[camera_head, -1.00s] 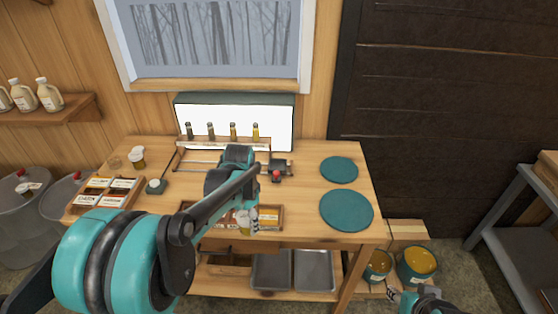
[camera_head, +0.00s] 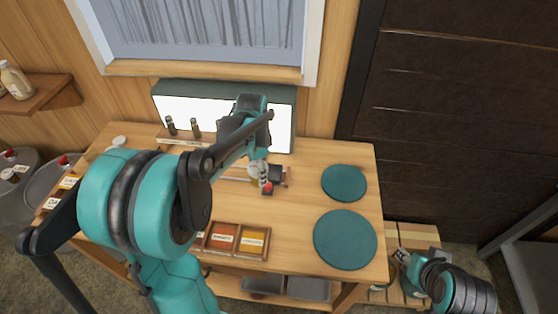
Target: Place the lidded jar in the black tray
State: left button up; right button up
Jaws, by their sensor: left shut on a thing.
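My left gripper (camera_head: 262,175) reaches over the table and points down near the rear middle. It is shut on a small pale thing that looks like the lidded jar (camera_head: 253,169), mostly hidden by the fingers and arm. A small black tray (camera_head: 284,178) is right beside the fingertips, partly covered by them. I cannot tell whether the jar touches it. My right gripper (camera_head: 404,258) is low at the right, off the table's edge; its opening is unclear.
A red knob (camera_head: 267,188) is just in front of the fingers. Sample vials (camera_head: 195,128) stand before a bright panel (camera_head: 210,112). A wooden box of coloured packets (camera_head: 238,255) lies at the front. Two green round mats (camera_head: 345,240) lie at the right.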

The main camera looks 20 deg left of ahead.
pick_arm(q)
jog(key=shift+w, duration=0.3)
jog(key=w+f, duration=0.2)
jog(key=w, duration=0.1)
jog(key=w+f+b, duration=0.1)
jog(key=w+f, duration=0.1)
jog(key=w, duration=0.2)
jog(key=w+a+f+b, duration=0.1)
jog(key=w+f, duration=0.2)
jog(key=w, duration=0.1)
jog(key=shift+f+b, duration=0.6)
jog(key=shift+f, duration=1.3)
jog(key=shift+f, duration=0.1)
jog(key=o, duration=1.1)
jog(key=shift+c, duration=0.2)
